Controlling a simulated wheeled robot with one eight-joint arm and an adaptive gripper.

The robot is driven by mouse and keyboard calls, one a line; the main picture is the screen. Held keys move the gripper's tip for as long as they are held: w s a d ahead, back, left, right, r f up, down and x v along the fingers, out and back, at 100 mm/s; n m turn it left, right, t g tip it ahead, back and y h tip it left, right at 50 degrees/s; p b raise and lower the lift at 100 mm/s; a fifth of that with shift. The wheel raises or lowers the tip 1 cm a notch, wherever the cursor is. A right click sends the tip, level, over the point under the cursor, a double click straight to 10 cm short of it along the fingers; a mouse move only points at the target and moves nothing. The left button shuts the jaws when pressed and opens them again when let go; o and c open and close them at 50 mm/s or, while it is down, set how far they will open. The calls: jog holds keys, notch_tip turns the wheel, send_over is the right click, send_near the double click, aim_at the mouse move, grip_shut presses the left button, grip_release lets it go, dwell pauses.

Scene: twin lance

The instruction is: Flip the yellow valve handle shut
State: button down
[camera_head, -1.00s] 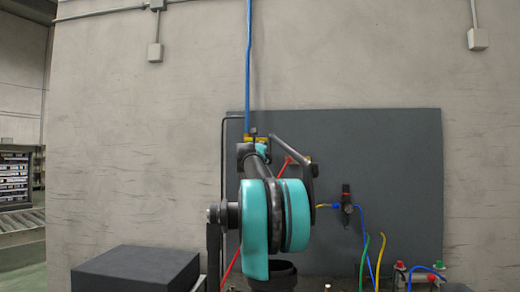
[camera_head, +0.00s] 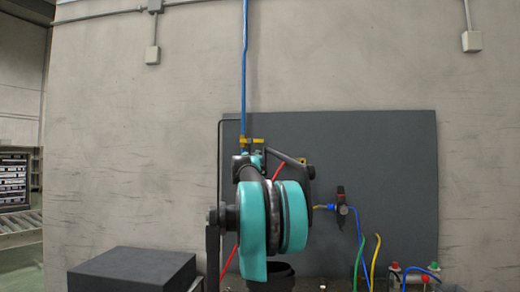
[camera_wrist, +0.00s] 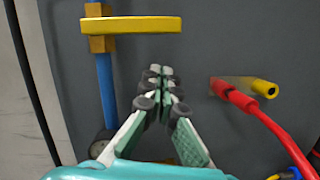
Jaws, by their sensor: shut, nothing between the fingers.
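The yellow valve handle (camera_wrist: 140,25) lies level, crosswise to the upright blue pipe (camera_wrist: 105,85), in the wrist view. It reaches right from a brass-coloured valve body (camera_wrist: 99,43) on the pipe. In the head view the handle (camera_head: 256,141) shows just above my wrist. My gripper (camera_wrist: 161,73) is shut and empty, with its fingertips below the handle and to the right of the pipe in the wrist view. I see a gap between fingertips and handle there. In the head view my own arm hides most of the gripper and the lower pipe.
A round gauge-like part (camera_wrist: 103,143) sits low by the pipe. A dark panel (camera_head: 390,150) stands behind. A regulator (camera_head: 341,200) and coloured hoses are to the right; a dark box (camera_head: 132,270) is front left.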

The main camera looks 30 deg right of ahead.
jog(key=v, duration=1)
jog(key=shift+s+d+f, duration=0.2)
jog(key=shift+d, duration=0.05)
